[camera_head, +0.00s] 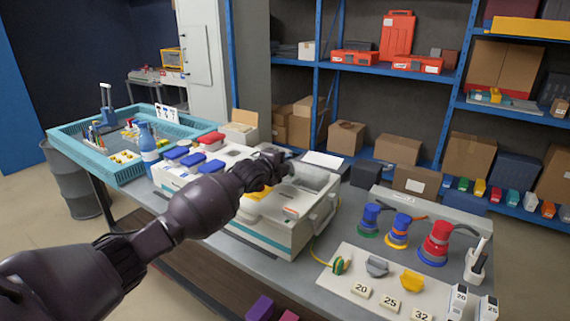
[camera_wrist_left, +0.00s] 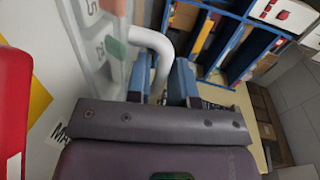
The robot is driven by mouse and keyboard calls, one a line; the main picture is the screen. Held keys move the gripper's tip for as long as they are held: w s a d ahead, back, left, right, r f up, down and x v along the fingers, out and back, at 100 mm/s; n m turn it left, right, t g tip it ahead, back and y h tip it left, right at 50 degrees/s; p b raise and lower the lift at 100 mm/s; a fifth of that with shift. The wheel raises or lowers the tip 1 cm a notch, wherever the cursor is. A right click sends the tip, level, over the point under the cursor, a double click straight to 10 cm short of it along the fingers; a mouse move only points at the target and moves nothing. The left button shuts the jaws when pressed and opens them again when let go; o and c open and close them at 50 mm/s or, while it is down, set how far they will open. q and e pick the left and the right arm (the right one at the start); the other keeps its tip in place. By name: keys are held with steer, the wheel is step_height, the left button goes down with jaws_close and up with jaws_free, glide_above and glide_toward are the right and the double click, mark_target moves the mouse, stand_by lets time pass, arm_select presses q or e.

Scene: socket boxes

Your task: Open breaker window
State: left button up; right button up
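A white and grey breaker box (camera_head: 262,236) stands on the table, with a clear window (camera_head: 312,178) on its top right part. My left gripper (camera_head: 279,167) is at the back of the box, beside the window. In the left wrist view, a curved white handle (camera_wrist_left: 152,39) of the window passes between the two blue fingers (camera_wrist_left: 161,84). The fingers stand close on both sides of the handle and look shut on it. The wrist covers part of the box in the head view. My right gripper is not in view.
Blue shelves (camera_head: 453,94) with boxes rise behind the table.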

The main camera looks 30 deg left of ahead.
arm_select(q)
steer(key=shift+w, duration=0.2)
jaws_close()
